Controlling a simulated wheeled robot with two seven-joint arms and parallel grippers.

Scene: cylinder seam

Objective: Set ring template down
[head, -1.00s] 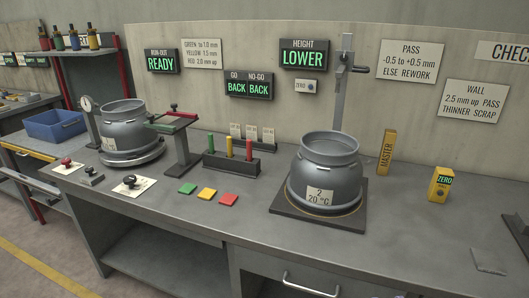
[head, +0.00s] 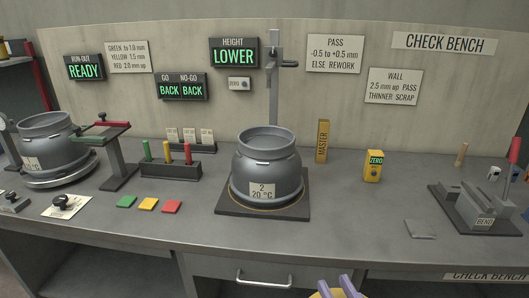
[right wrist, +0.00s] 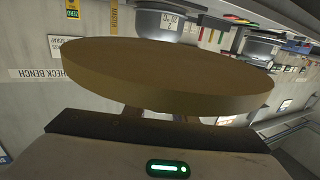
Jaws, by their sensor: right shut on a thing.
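The ring template shows in the right wrist view as a broad, round, flat tan-brown piece (right wrist: 165,75). It spans most of the picture, and no opening in it can be made out. My right gripper (right wrist: 160,115) is shut on its near edge and holds it clear of the bench. In the head view only the purple-grey tips of my right gripper (head: 338,287) show at the bottom edge, in front of the bench, with a bit of yellow beside them. My left gripper is out of view.
A grey vessel (head: 266,160) stands on a dark square plate (head: 285,212) mid-bench. A yellow ZERO block (head: 373,166), a thin grey pad (head: 420,229) and a BEND fixture (head: 482,207) are to the right. Bench between vessel and pad is clear.

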